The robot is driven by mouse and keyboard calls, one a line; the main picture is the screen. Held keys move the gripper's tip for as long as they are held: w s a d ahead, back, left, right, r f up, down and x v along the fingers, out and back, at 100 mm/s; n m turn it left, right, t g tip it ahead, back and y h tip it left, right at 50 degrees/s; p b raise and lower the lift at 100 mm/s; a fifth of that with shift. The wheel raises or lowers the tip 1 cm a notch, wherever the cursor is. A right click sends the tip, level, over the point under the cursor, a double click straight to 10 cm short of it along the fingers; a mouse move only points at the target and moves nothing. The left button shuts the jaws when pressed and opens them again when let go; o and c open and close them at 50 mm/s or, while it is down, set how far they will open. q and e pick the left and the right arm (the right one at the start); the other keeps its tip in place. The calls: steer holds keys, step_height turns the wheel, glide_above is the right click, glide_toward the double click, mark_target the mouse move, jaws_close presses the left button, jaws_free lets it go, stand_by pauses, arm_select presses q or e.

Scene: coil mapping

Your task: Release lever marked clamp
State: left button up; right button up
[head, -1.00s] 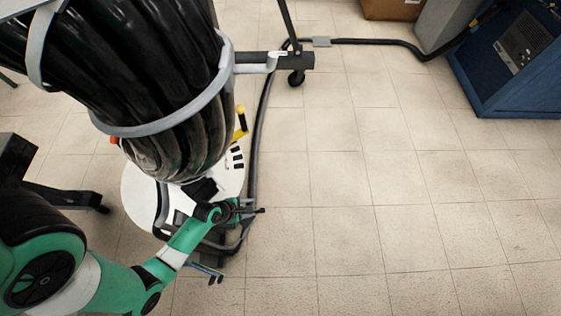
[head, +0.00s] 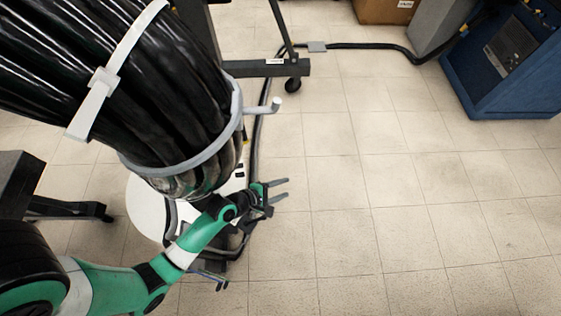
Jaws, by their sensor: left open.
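A grey ring clamp (head: 196,160) circles the lower end of a large black bundle (head: 160,90). A light grey lever-like handle (head: 262,107) sticks out from its right side, ending in a pale knob. I cannot read any marking on it. My left gripper (head: 285,189) is open and empty, below and slightly right of the handle, apart from it. Its two grey fingers point right. A round white base (head: 145,208) stands under the bundle, partly hidden by my left arm. A small bit of yellow (head: 246,141) shows beside the bundle. My right gripper is out of view.
A dark wheeled stand (head: 262,68) is behind the bundle. A black cable (head: 370,46) runs along the floor to a blue cabinet (head: 505,60) at the upper right. A cardboard box (head: 385,10) is at the top. The tiled floor (head: 400,190) on the right is clear.

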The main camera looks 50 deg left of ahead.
arm_select(q)
steer(key=shift+w+d+r, duration=0.2)
steer(key=shift+w+r, duration=0.05)
steer(key=shift+r, duration=0.25)
steer(key=shift+c, duration=0.2)
